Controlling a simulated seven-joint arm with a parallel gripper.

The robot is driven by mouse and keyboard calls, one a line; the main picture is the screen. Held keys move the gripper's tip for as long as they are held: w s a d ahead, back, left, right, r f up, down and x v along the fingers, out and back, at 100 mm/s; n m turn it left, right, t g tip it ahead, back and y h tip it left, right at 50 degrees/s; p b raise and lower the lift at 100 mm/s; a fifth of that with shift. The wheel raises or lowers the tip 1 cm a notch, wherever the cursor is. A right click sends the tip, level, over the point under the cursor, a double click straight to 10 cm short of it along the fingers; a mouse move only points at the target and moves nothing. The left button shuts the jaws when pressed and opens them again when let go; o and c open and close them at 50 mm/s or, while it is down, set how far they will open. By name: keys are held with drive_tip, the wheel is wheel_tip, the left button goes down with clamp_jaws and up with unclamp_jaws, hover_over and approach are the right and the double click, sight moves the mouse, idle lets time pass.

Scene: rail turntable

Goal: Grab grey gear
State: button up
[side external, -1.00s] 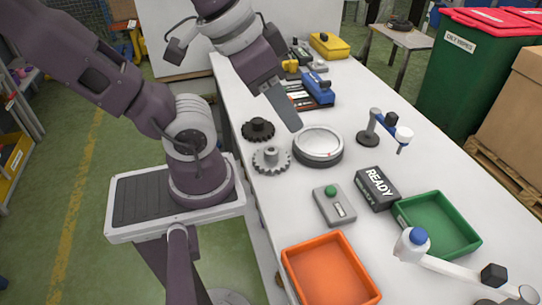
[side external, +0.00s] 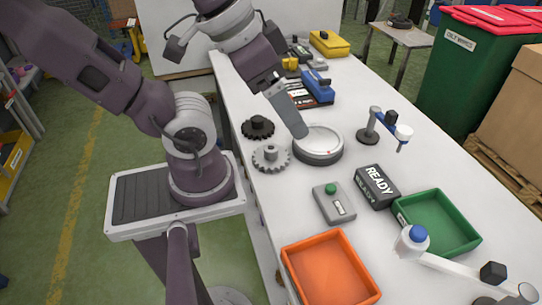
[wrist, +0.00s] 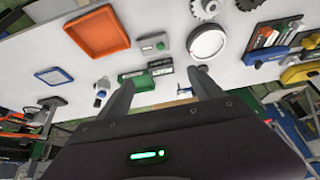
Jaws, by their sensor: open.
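The grey gear (side external: 271,158) lies flat on the white bench, to the left of and just in front of the round turntable (side external: 318,155) in the side view. A dark gear (side external: 257,128) lies just behind it. In the wrist view the grey gear (wrist: 206,8) is at the top edge, partly cut off. My gripper (side external: 303,135) hangs over the back-left rim of the turntable in the side view, to the right of the grey gear. Its two fingers (wrist: 165,80) are spread apart and empty in the wrist view.
A grey box with a green button (side external: 334,203), a READY sign block (side external: 376,187), an orange tray (side external: 285,263) and a green tray (side external: 399,213) stand nearer the front. A small stand (side external: 369,137) is right of the turntable. Blue and yellow items lie behind.

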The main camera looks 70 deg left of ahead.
drive_tip(key=a+f+m+g+y, duration=0.5)
drive_tip(key=a+f+m+g, duration=0.15)
drive_tip(key=f, duration=0.45)
drive_tip(key=m+y, duration=0.8)
drive_tip(key=m, duration=0.3)
approach(269, 146)
drive_tip(key=shift+t, duration=0.45)
drive_tip(key=x, duration=0.5)
drive_tip(key=shift+s+a+r, duration=0.1)
drive_tip(key=shift+s, duration=0.15)
drive_tip(key=shift+m, duration=0.25)
drive_tip(key=x, duration=0.7)
drive_tip(key=shift+w+f, duration=0.15)
drive_tip(key=shift+f, duration=0.15)
drive_tip(key=c, duration=1.6)
drive_tip(key=shift+f, duration=0.1)
clamp_jaws()
